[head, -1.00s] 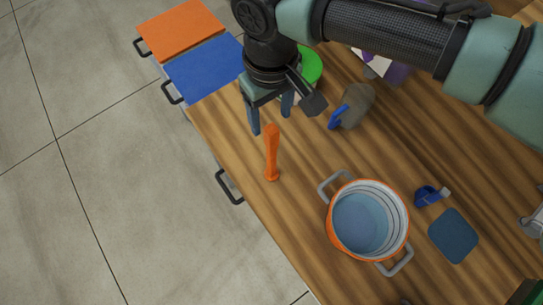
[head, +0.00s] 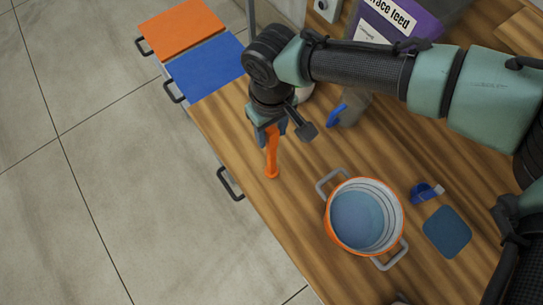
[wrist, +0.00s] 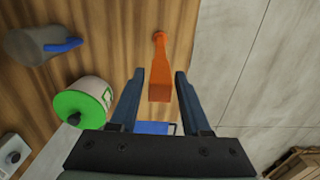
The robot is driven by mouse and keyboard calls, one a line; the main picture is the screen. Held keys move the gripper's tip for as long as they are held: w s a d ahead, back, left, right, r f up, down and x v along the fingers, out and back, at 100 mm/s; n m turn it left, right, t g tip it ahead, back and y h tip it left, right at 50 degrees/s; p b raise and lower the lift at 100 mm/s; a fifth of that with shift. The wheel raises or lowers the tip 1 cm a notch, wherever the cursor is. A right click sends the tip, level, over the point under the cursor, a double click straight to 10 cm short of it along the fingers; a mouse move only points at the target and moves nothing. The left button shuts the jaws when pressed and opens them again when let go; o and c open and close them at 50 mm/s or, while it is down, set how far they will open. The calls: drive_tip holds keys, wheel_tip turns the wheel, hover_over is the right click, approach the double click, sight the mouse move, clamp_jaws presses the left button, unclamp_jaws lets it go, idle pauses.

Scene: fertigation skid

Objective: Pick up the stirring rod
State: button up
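The orange stirring rod (head: 272,158) stands on the wooden worktop near its left edge in the head view. Its upper end is partly hidden by my gripper (head: 270,135). In the wrist view the rod (wrist: 160,70) reaches in between the two blue fingers of my gripper (wrist: 160,75), with a gap visible on each side. The fingers are open and do not appear to touch it.
An orange-rimmed pot (head: 365,216) with bluish liquid stands to the right, near a dark blue square (head: 447,232) and a blue item (head: 425,193). A grey-brown blue-handled vessel (wrist: 38,45) and green-lidded container (wrist: 80,104) are nearby. A drawer handle (head: 230,184) juts out at the edge.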

clamp_jaws()
idle(1.1)
